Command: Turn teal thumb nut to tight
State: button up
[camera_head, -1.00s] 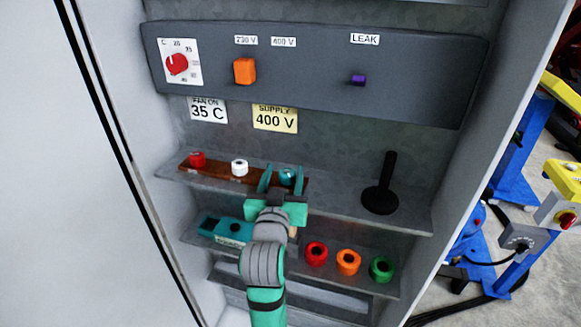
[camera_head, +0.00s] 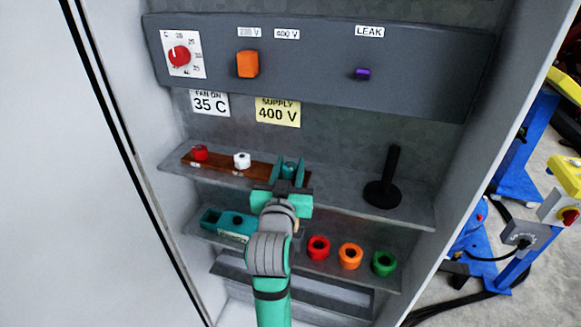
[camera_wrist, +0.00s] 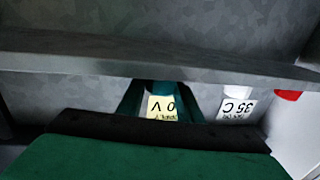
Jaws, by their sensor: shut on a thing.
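The teal thumb nut (camera_head: 289,168) sits at the right end of a brown strip (camera_head: 221,164) on the upper shelf. My gripper (camera_head: 288,171) is shut on the teal thumb nut, with one finger on each side of it. In the wrist view, a teal piece of the nut (camera_wrist: 166,88) shows between the fingers; most of it is hidden. A red nut (camera_head: 200,153) and a white nut (camera_head: 242,160) stand to the left on the same strip. No tight mark can be made out.
A black upright handle on a round base (camera_head: 384,190) stands right of my gripper on the upper shelf (camera_head: 340,190). The lower shelf holds a teal block (camera_head: 224,224) and red, orange and green rings (camera_head: 351,257). A grey control panel (camera_head: 310,65) is above.

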jog(key=shift+h, duration=0.3)
jog(key=shift+m+h, duration=0.6)
jog(key=m+g+h, duration=0.1)
jog(key=h, duration=0.1)
jog(key=shift+a+r+m+h, duration=0.1)
jog(key=shift+m+h, duration=0.2)
jog(key=shift+m, duration=0.1)
jog(key=m+g+h, duration=0.5)
jog(key=h, duration=0.2)
jog(key=shift+m, duration=0.3)
jog(key=shift+m+g+h, duration=0.3)
jog(key=shift+g, duration=0.3)
jog(key=o, duration=1)
jog(key=shift+o, duration=0.2)
